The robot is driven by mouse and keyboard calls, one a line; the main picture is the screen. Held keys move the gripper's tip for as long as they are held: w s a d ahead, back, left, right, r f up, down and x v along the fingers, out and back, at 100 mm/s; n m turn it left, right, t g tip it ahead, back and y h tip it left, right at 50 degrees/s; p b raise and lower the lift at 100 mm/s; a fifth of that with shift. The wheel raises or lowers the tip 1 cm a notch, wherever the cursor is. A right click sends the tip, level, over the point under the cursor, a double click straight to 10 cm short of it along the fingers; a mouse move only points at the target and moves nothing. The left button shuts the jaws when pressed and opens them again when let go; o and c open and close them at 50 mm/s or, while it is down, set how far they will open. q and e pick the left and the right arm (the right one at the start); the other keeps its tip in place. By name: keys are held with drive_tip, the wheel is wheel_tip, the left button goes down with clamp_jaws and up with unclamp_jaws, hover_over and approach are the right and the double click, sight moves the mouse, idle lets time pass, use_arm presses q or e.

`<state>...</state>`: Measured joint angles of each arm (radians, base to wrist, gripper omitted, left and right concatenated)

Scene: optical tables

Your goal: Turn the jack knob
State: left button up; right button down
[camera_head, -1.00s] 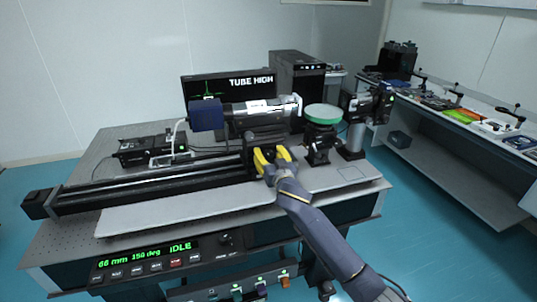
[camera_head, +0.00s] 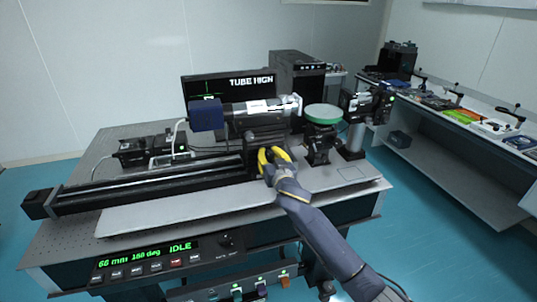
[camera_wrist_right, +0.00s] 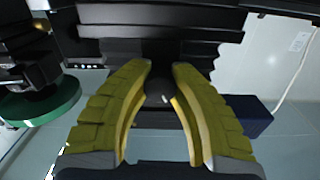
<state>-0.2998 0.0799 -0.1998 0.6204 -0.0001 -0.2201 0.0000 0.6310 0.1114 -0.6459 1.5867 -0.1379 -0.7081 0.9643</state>
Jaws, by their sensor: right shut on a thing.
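The jack (camera_head: 264,132) is a black stepped block under the laser tube (camera_head: 262,108), on the black rail. Its dark round knob (camera_wrist_right: 158,92) shows between the yellow fingertips in the right wrist view. My right gripper (camera_head: 273,157) is at the front of the jack, its yellow fingers closed around the knob; it also shows in the right wrist view (camera_wrist_right: 159,80). The fingers hide most of the knob. The monitor (camera_head: 215,88) behind reads "TUBE HIGH". The front panel (camera_head: 150,253) display reads 66 mm, what looks like 188 deg, and IDLE. My left gripper is not in view.
A black rail (camera_head: 150,187) runs left along the table (camera_head: 110,150). A side bench (camera_head: 470,150) with several tools stands at the right.

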drive_tip(key=shift+r, duration=0.35)
idle(0.4)
drive_tip(key=shift+n, duration=0.5)
drive_tip(key=shift+n, duration=0.3)
drive_tip(key=n, duration=0.7)
drive_tip(key=shift+r, duration=0.15)
drive_tip(key=n, duration=0.5)
drive_tip(key=shift+a+n, duration=0.15)
drive_tip(key=shift+n, duration=0.15)
drive_tip(key=n, duration=0.4)
drive_tip(key=shift+s+a+f+n, duration=0.1)
drive_tip(key=shift+f+n, duration=0.1)
drive_tip(key=shift+n, duration=0.4)
drive_tip(key=shift+f, duration=0.1)
